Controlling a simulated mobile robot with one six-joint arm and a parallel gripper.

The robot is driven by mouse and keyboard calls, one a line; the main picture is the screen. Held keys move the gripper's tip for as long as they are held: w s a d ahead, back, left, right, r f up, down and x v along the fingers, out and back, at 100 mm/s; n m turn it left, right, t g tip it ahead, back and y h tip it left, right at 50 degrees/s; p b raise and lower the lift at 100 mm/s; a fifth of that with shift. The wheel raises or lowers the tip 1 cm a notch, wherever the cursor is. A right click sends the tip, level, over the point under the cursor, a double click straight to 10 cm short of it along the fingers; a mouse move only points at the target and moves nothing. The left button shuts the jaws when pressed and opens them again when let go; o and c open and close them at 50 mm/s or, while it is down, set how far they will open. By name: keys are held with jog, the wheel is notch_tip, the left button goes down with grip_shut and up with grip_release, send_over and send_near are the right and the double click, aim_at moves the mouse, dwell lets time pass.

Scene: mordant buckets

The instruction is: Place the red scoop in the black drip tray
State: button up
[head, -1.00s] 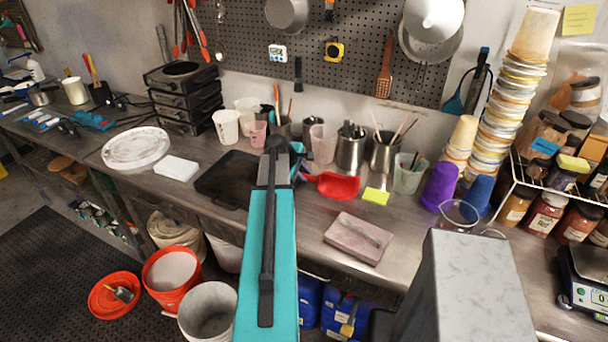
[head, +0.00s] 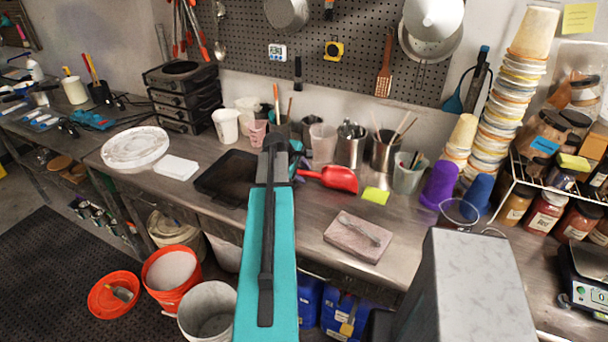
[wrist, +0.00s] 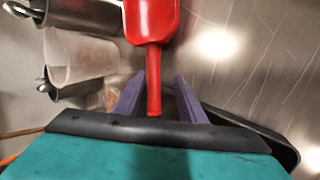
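The red scoop (head: 341,179) is on or just above the counter, right of my gripper, its handle pointing left toward it. In the wrist view the red scoop (wrist: 150,20) has its handle running down between my gripper's (wrist: 160,84) two purple fingers. A gap shows right of the handle, so the fingers look open around it. In the head view my gripper (head: 298,166) is mostly hidden behind my teal arm. The black drip tray (head: 209,186) lies flat on the counter left of my arm, its right part hidden. A black rim, likely the tray's (wrist: 284,143), shows at right in the wrist view.
Cups and metal tool holders (head: 350,145) stand close behind the scoop.

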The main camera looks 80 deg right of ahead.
jog(key=b+v, duration=0.3)
jog(key=v, duration=0.8)
jog(key=shift+w, duration=0.1)
jog(key=shift+c, duration=0.2)
dwell(0.3)
jog(key=shift+c, duration=0.9)
jog(key=shift+a, duration=0.15)
